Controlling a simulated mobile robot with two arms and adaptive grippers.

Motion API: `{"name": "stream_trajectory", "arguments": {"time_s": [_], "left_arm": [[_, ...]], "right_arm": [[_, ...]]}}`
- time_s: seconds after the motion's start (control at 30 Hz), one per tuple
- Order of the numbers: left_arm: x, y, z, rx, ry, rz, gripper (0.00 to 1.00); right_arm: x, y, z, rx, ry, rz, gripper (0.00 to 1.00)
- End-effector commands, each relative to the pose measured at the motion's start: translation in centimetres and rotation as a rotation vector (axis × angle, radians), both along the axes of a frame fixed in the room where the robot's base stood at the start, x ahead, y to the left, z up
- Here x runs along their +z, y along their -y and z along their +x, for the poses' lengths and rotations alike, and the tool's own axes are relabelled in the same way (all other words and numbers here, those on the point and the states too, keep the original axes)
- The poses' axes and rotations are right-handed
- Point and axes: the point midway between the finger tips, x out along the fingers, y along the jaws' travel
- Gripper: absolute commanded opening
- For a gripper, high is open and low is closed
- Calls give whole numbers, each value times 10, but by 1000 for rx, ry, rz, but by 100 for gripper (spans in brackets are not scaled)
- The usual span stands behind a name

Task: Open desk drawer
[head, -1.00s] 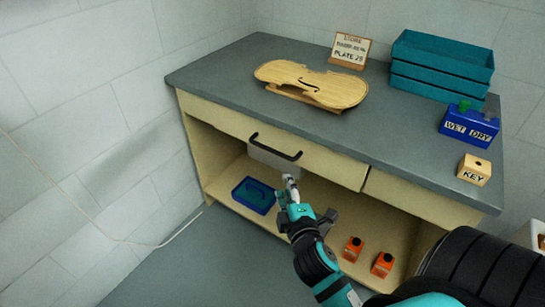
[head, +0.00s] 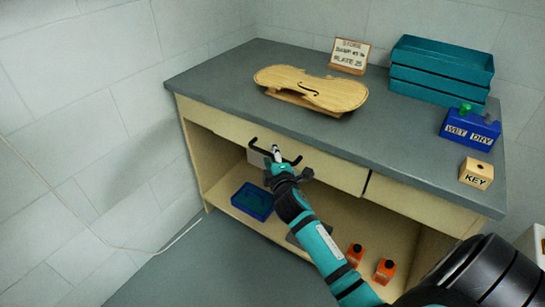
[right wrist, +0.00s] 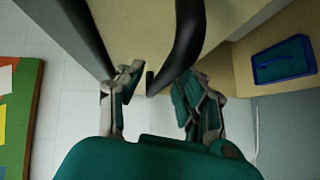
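The desk (head: 215,72) has a wide cream drawer front (head: 330,170) that sits flush under the grey top. Its black bar handle (head: 294,161) is on the left part of the front. My right gripper (head: 276,152) is at the handle, covering its middle. In the right wrist view, the fingers (right wrist: 158,92) stand apart and the handle (right wrist: 188,40) reaches down between them. I see no clear grip on it. My left gripper is not in view.
A violin plate (head: 312,88) lies on the desk near a sign (head: 350,55), teal trays (head: 440,70), a WET/DRY block (head: 470,130) and a KEY block (head: 476,173). A blue tray (head: 253,200) and orange bottles (head: 385,270) are on the lower shelf.

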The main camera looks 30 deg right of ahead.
Motion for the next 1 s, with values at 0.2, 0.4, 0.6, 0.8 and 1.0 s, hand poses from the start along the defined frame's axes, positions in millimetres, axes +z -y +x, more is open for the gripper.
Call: {"name": "stream_trajectory", "arguments": {"time_s": [0.2, 0.4, 0.6, 0.8, 1.0], "left_arm": [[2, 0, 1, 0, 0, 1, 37], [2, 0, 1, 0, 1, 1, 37], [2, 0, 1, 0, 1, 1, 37], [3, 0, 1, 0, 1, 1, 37], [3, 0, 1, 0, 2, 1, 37]], "right_arm": [[-1, 2, 4, 0, 0, 0, 36], [-1, 2, 4, 0, -1, 0, 27], [-1, 2, 4, 0, -1, 0, 1], [0, 2, 4, 0, 0, 1, 0], [0, 2, 4, 1, 2, 2, 0]]}}
